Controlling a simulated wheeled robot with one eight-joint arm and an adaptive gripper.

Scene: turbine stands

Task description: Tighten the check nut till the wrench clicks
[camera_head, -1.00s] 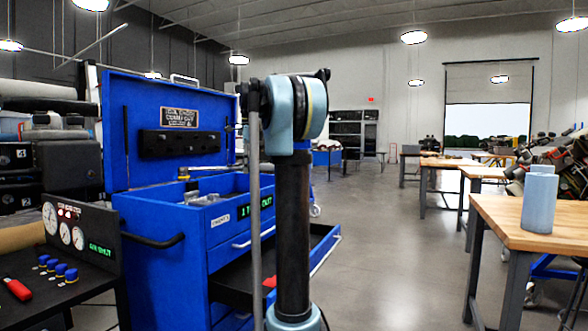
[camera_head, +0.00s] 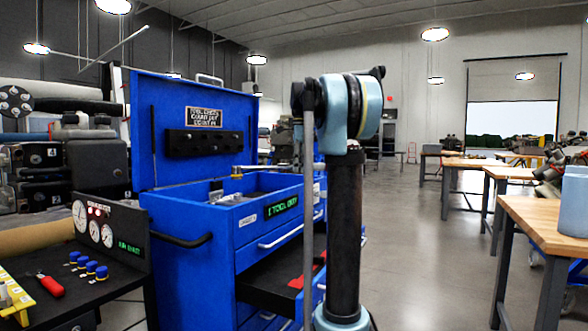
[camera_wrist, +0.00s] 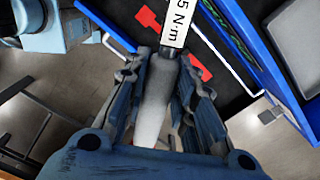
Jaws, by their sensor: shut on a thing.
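My gripper (camera_wrist: 163,72) is shut on the grey handle of a torque wrench (camera_wrist: 155,110) in the wrist view. The handle lies lengthwise between the fingers. A white label (camera_wrist: 175,24) reading "5 N·m" shows beyond the fingertips; the wrench's far end is out of that view. In the head view my arm hides my gripper. A thin silver bar with a brass-coloured piece (camera_head: 237,172) shows above the open blue tool chest (camera_head: 190,212), running toward my arm. I cannot tell whether it is the held wrench. I cannot make out the check nut.
A chest drawer (camera_head: 270,288) stands open with red pieces in it. A gauge panel (camera_head: 110,232) and a black table with a red-handled tool (camera_head: 50,286) are at left. Wooden benches (camera_head: 550,222) stand at right, one bearing a blue container (camera_head: 574,205). Open floor lies between.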

